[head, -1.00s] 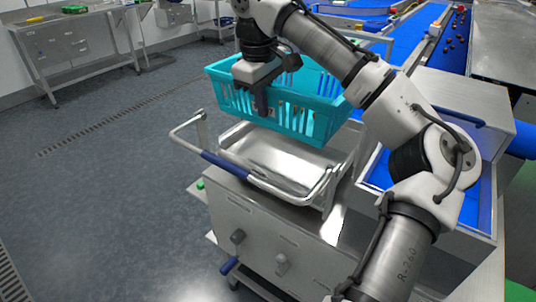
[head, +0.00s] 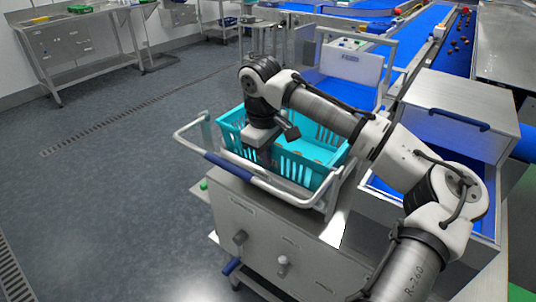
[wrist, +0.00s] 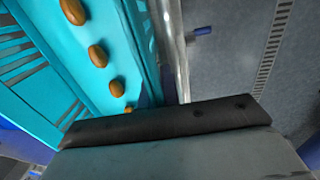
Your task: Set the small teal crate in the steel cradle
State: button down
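The small teal crate (head: 312,174) sits low inside the steel cradle (head: 288,196), within its rails, and looks roughly level. Its underside and the cradle floor are hidden. Brown dates lie in the crate; several show in a row in the wrist view (wrist: 97,55). My gripper (head: 264,158) is at the crate's near-left wall, pointing down, and appears shut on that wall. In the wrist view the crate (wrist: 40,118) fills the left, and a dark finger crosses the lower middle. The far finger's contact is hidden.
The cradle tops a steel cart with knobs (head: 240,236) and a blue-gripped bar (head: 228,166). A steel box (head: 460,105) and blue conveyor (head: 415,40) stand at the right. The floor (head: 90,190) at left is clear.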

jog(key=c, duration=1.9)
grip_release()
jog(key=r, duration=0.8)
jog(key=s+r, duration=0.1)
jog(key=r, duration=0.3)
jog(key=shift+s+a+b, duration=0.1)
jog(key=shift+a+b, duration=0.25)
jog(key=shift+a, duration=0.05)
